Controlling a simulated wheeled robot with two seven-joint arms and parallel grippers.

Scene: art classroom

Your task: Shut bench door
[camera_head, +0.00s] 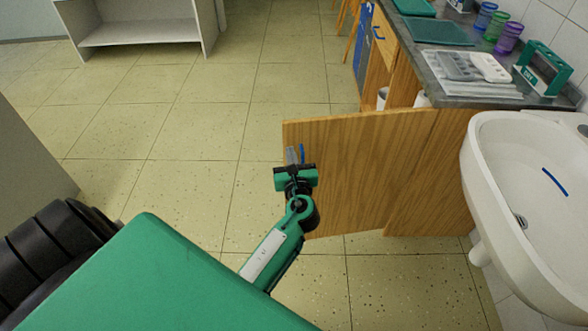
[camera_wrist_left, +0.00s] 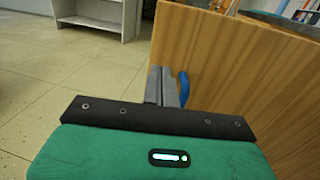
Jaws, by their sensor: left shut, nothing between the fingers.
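The wooden bench door (camera_head: 365,170) stands open, swung out from the bench (camera_head: 400,75) across the floor. Its blue handle (camera_head: 302,153) is near the door's free edge, on the face toward me. My left gripper (camera_head: 293,155) is shut and empty beside the handle, close to that free edge. In the left wrist view the shut fingers (camera_wrist_left: 162,86) are just left of the blue handle (camera_wrist_left: 184,88), in front of the door (camera_wrist_left: 225,75). I cannot tell whether they touch the door. My right gripper is not in view.
A white sink (camera_head: 535,190) is at the right, next to the door's hinge side. The bench top holds a grey palette (camera_head: 458,66), purple cup (camera_head: 508,38) and green rack (camera_head: 543,68). A white shelf (camera_head: 140,33) stands at the back left. The tiled floor left of the door is clear.

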